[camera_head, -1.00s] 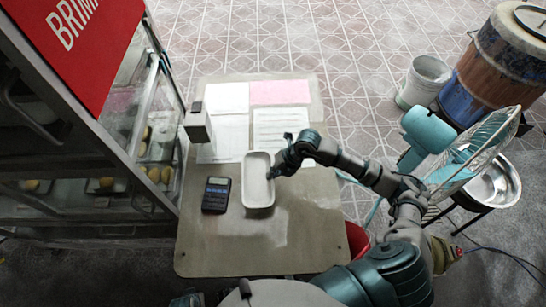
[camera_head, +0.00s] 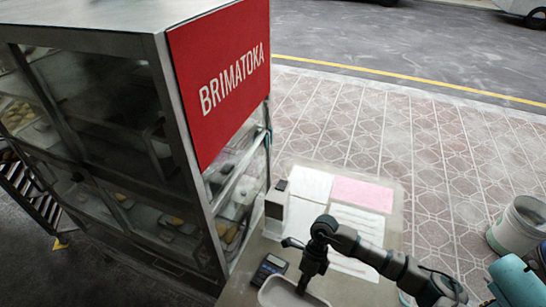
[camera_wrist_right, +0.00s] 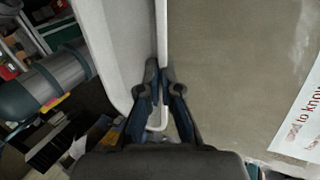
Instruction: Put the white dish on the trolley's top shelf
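The white dish (camera_head: 272,297) is at the bottom edge of the head view, over the table, partly cut off by the frame. My right gripper (camera_head: 304,285) reaches down at its side. In the right wrist view, the fingertips of my right gripper (camera_wrist_right: 160,76) sit on both sides of the dish's thin rim and pinch it; the white dish (camera_wrist_right: 115,45) extends to the left. I cannot tell whether the dish touches the table. A slatted metal rack (camera_head: 27,200) shows at the far left; I cannot tell whether it is the trolley. My left gripper is out of view.
A glass cabinet (camera_head: 110,130) with a red BRIMATOKA sign (camera_head: 222,78) stands left of the table (camera_head: 240,292). A calculator (camera_head: 269,267), a light box-shaped object (camera_head: 276,208) and papers (camera_head: 308,184) lie near the dish. A white bucket (camera_head: 520,225) stands right.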

